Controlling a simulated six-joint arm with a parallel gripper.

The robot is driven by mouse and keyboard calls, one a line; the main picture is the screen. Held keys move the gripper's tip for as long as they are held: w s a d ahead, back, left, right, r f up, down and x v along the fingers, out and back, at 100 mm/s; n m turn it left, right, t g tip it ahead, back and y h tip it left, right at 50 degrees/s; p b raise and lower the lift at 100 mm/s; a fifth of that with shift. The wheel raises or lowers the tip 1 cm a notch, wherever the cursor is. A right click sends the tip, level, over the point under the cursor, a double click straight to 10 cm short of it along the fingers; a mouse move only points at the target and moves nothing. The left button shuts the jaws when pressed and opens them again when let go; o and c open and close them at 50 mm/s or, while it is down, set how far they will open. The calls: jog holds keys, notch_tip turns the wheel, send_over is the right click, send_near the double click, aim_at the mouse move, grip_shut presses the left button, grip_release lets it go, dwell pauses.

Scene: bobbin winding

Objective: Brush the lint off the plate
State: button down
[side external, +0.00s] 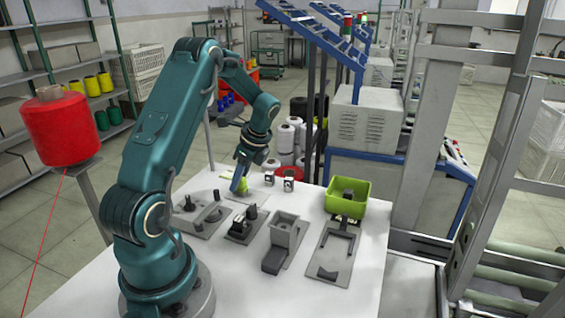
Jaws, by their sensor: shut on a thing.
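My gripper (240,184) is low over the far part of the white table and points down. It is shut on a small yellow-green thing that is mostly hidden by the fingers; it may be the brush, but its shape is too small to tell. A flat, pale plate (253,198) lies just under and beside the gripper. Whether the held thing touches this plate I cannot tell. Lint is too small to make out.
On the white table (323,295) stand a grey plate with fittings (187,224), a dark fixture (241,229), a grey block fixture (284,231), a plate with a fork-shaped holder (335,256), a green bin (364,206) and two small white-and-black pieces (288,184). The table's front right is clear.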

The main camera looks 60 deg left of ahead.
jog(key=shift+s+a, duration=0.6)
jog(key=shift+w+d, duration=1.25)
jog(key=shift+d, duration=0.2)
jog(key=shift+w+d, duration=1.2)
jog(key=shift+d, duration=0.2)
notch_tip(320, 180, up, 8)
jog(key=shift+r, duration=0.1)
jog(key=d+r+n+h, duration=0.1)
jog(key=d+r+n, duration=0.2)
jog(key=d, duration=0.7)
jog(key=d+r+n+g+h, duration=0.1)
jog(key=d+r+n+h, duration=0.1)
jog(key=d+r+n, duration=0.2)
jog(key=d+n, duration=0.3)
jog(key=d, duration=0.2)
jog(key=shift+d+r+h, duration=0.15)
jog(key=shift+d+h, duration=0.15)
jog(key=shift+d, duration=0.05)
